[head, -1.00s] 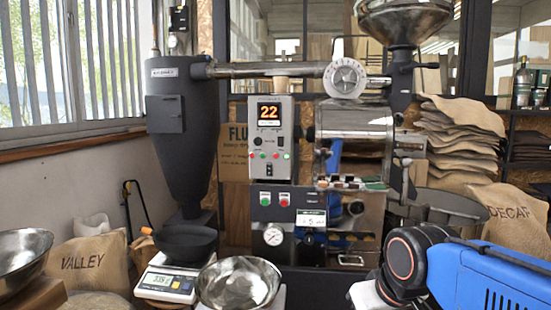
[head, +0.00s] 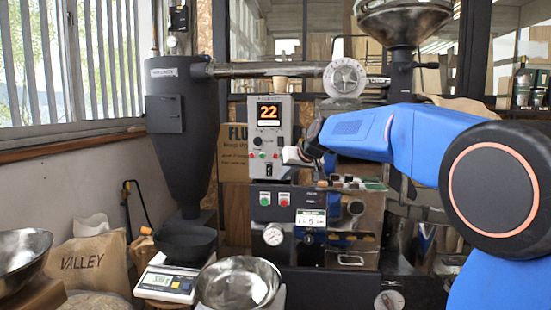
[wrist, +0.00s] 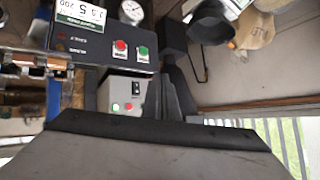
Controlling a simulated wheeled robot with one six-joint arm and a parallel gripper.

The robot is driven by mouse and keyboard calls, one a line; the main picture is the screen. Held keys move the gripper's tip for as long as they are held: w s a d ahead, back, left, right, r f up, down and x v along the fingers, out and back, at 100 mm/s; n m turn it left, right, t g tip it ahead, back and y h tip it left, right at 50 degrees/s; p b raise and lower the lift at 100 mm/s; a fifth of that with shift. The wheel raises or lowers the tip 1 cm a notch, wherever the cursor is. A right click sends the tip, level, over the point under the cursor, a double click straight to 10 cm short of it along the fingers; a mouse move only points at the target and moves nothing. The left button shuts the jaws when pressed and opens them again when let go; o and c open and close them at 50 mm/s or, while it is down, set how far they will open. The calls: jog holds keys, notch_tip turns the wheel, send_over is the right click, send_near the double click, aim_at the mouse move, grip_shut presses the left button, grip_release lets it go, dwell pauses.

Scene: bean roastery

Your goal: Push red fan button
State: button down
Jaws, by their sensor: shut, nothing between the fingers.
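The dark lower panel (head: 262,214) of the roaster carries a green button (head: 266,198) and a red button (head: 284,199). The wrist view is upside down and shows this red button (wrist: 121,46) beside the green one (wrist: 143,50). The grey control box (head: 270,130) above, with an orange "22" display, also has small red and green buttons or lights. The button labels are too small to read, so I cannot tell which is the fan's. My gripper (wrist: 162,80) is shut and empty, apart from the panel. In the head view its end is at the box's lower right.
A black cyclone (head: 182,130) stands left of the box. A scale (head: 167,283) and a steel bowl (head: 238,285) are low in front. My blue arm covers much of the roaster's right side.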

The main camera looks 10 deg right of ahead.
aim_at(276, 156)
jog(key=w+r+t, duration=0.1)
jog(key=w, duration=1.5)
jog(key=shift+w+a+r+t+y, duration=0.2)
jog(key=shift+a+r+t+y, duration=0.1)
jog(key=shift+a+t, duration=0.1)
jog(key=shift+w, duration=0.1)
jog(key=shift+w+d, duration=0.45)
jog(key=shift+w, duration=0.9)
jog(key=shift+w+d, duration=0.45)
jog(key=shift+w, duration=0.95)
jog(key=shift+w+d, duration=0.45)
jog(key=shift+w, duration=0.9)
jog(key=shift+w+d, duration=0.15)
jog(key=shift+w, duration=0.2)
jog(key=shift+w+d, duration=0.1)
jog(key=shift+w, duration=0.3)
jog(key=shift+s+a, duration=0.25)
jog(key=shift+s, duration=0.55)
